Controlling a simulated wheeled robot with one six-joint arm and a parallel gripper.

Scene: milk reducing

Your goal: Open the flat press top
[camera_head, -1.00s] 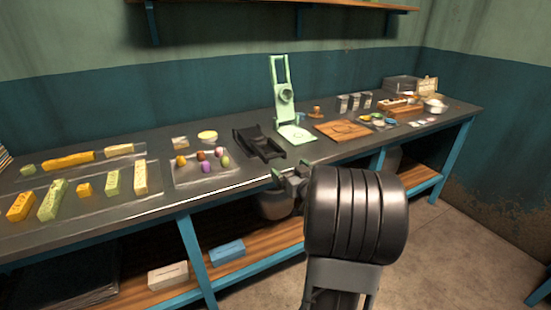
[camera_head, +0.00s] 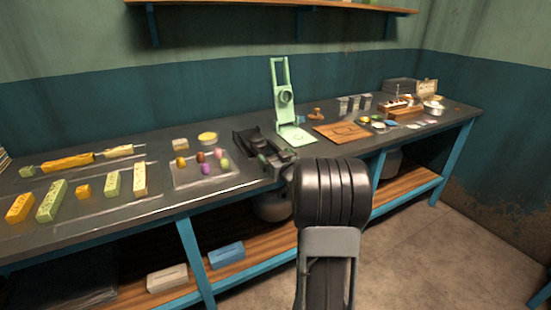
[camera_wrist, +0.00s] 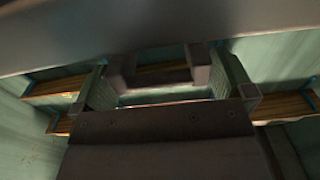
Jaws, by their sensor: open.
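A green upright press (camera_head: 286,100) stands just behind right. A wooden board (camera_head: 342,132) lies further right. The tray (camera_head: 180,184) with several coloured pieces is close on the left. A wall shelf (camera_head: 250,4) hangs above the back.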

